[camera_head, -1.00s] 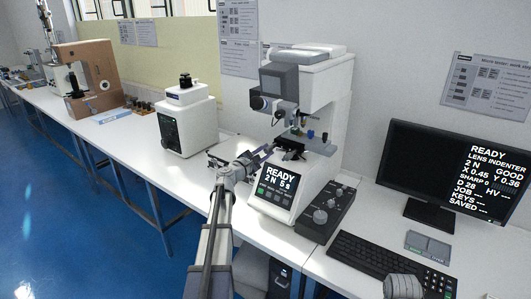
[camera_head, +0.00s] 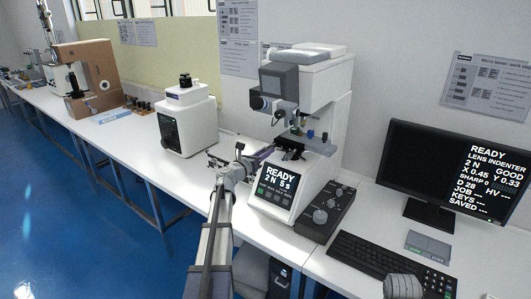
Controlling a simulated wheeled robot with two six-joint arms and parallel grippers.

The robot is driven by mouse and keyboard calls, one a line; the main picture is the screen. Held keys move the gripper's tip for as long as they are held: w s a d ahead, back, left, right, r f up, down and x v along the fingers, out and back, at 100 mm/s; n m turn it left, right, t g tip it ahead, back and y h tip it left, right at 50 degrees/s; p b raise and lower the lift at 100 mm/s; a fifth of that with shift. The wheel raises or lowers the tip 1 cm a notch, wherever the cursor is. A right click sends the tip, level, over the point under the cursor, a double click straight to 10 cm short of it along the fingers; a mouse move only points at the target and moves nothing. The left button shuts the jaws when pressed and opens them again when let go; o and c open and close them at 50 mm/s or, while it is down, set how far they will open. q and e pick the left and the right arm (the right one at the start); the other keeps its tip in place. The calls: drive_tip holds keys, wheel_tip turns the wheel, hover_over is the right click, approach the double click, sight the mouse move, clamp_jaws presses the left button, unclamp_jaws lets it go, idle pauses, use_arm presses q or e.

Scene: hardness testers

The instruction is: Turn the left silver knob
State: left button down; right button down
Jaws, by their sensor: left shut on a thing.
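The white hardness tester (camera_head: 318,95) stands on the bench with a dark stage (camera_head: 292,152) under its head. My left gripper (camera_head: 266,151) reaches in from the lower left to the left side of this stage. It is shut at the spot where the left silver knob sits. The knob is small and mostly hidden by the fingers, so its own turn cannot be made out. The monitor (camera_head: 455,170) reads X 0.45 and Y 0.33.
A control box with knobs (camera_head: 327,212) lies right of the tester's front display (camera_head: 279,180). A keyboard (camera_head: 385,262) lies before the monitor.

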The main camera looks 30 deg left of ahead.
use_arm(q)
drive_tip(key=n, duration=0.6)
drive_tip(key=shift+n, duration=0.4)
idle(0.4)
drive_tip(key=c, duration=0.6)
unclamp_jaws()
drive_tip(key=shift+s, duration=0.1)
drive_tip(key=s, duration=0.7)
drive_tip(key=shift+s+a, duration=0.3)
drive_tip(key=shift+d, duration=0.1)
